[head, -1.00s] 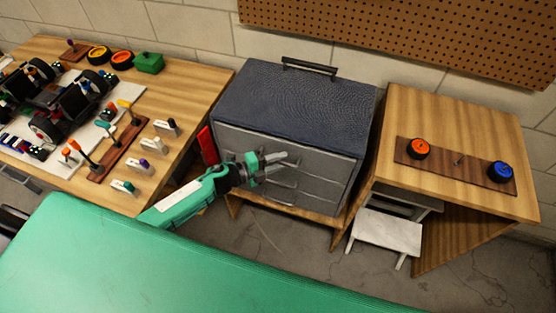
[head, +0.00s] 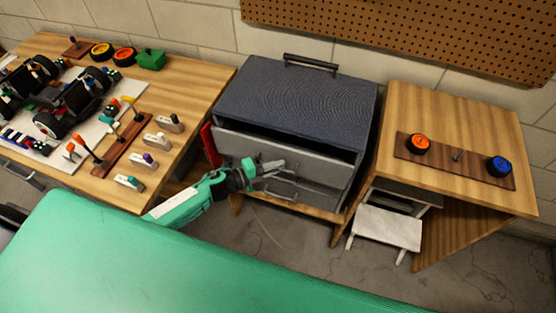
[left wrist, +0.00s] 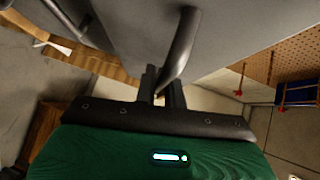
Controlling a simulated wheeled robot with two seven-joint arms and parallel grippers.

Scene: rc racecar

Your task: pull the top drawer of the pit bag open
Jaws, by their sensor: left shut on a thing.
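The pit bag (head: 297,95) is a dark blue-grey box with grey drawer fronts, standing on a low wooden stand. Its top drawer (head: 285,155) stands partly out, with a dark gap showing above its front. My left gripper (head: 275,168) is at the front of that drawer. In the left wrist view, its fingers (left wrist: 162,90) are shut on the curved drawer handle (left wrist: 180,48). A lower handle (head: 285,196) shows beneath in the head view. My right gripper is not in view.
A wooden bench (head: 190,100) at left holds an RC car (head: 70,105), tools and wheels. A white step stool (head: 388,228) stands below. Floor before the bag is clear.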

